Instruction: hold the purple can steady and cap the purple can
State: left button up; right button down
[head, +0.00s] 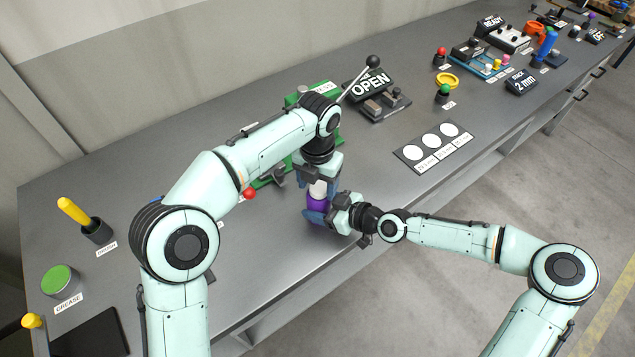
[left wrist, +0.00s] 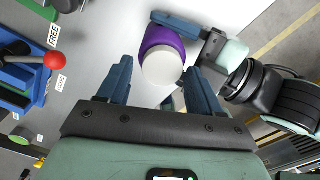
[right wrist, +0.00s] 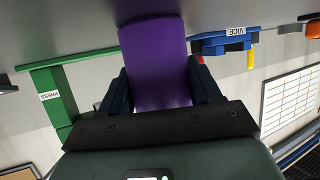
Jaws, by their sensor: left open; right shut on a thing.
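The purple can (head: 317,203) stands upright near the front edge of the bench, with a white cap (head: 319,187) at its top. My right gripper (head: 322,210) is shut on the can from the right side; the right wrist view shows the purple body (right wrist: 155,60) between its fingers. My left gripper (head: 318,182) is above the can, pointing down and open. In the left wrist view, the white cap (left wrist: 162,66) lies between the open fingers, with gaps at the sides. Whether the cap is fully seated is hard to tell.
A green press (head: 330,120) stands close behind my left gripper. A red-knobbed lever (head: 249,193) is left of the can. An OPEN sign (head: 369,86) and a card with three white circles (head: 432,146) are farther right.

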pick_arm(q)
jog(key=shift+d+r, duration=0.1)
jog(key=shift+r, duration=2.2)
jog(key=shift+c, duration=0.2)
